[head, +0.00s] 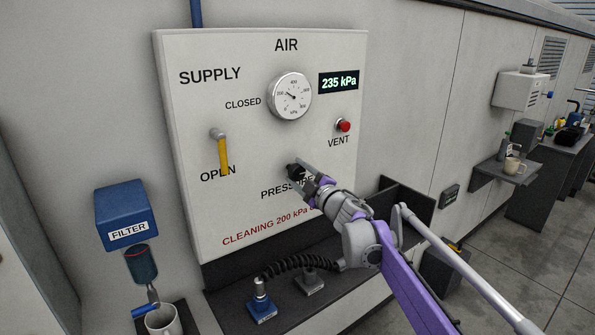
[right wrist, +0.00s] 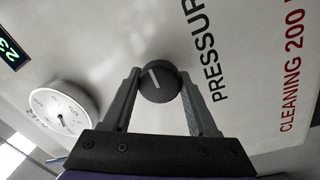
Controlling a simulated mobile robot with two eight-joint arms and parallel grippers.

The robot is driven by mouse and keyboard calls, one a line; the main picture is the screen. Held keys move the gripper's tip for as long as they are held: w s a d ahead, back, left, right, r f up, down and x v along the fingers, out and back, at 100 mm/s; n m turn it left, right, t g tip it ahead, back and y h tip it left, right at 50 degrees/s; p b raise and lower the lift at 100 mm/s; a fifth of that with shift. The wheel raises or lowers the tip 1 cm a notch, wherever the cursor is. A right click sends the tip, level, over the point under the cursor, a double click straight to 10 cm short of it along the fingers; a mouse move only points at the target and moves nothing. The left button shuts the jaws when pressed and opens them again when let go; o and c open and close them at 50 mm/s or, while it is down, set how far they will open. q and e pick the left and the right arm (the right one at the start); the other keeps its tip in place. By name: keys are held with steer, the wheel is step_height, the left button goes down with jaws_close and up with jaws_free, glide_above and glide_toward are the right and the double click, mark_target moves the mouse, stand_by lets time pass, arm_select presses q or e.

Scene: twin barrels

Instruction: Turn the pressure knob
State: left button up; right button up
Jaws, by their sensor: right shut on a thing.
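The black pressure knob (head: 296,171) sits on the white air panel (head: 220,120), above the word PRESSURE. It also shows in the right wrist view (right wrist: 160,82) as a round dark knob with a pale pointer line. My right gripper (head: 305,177) is at the panel, shut on the knob, with one finger on each side of it. The digital display (head: 338,82) reads 235 kPa. The round gauge (head: 290,96) has its needle pointing to the upper left. Red text at the panel's bottom reads CLEANING 200 kPa. My left gripper is not in view.
The yellow supply lever (head: 223,155) points down at OPEN. A red vent button (head: 344,125) is at the panel's right. A blue filter (head: 127,214) hangs at left above a cup (head: 163,321). A dark shelf with a coiled hose (head: 290,264) lies below the panel.

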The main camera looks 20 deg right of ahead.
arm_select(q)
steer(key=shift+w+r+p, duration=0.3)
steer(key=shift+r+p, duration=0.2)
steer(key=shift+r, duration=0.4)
arm_select(e)
steer(key=shift+d+r+n+y, duration=0.1)
steer(key=shift+n+y, duration=0.2)
steer(key=shift+n, duration=2)
steer(key=o, duration=1.4)
steer(key=shift+c, duration=0.2)
steer(key=shift+s, duration=0.1)
steer(key=shift+s+d, duration=0.1)
steer(key=shift+s, duration=0.2)
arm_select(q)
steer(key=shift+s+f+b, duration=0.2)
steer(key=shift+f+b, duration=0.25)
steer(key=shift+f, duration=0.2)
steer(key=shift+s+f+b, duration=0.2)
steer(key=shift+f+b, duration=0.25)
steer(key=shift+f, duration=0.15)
arm_select(e)
steer(key=v, duration=1)
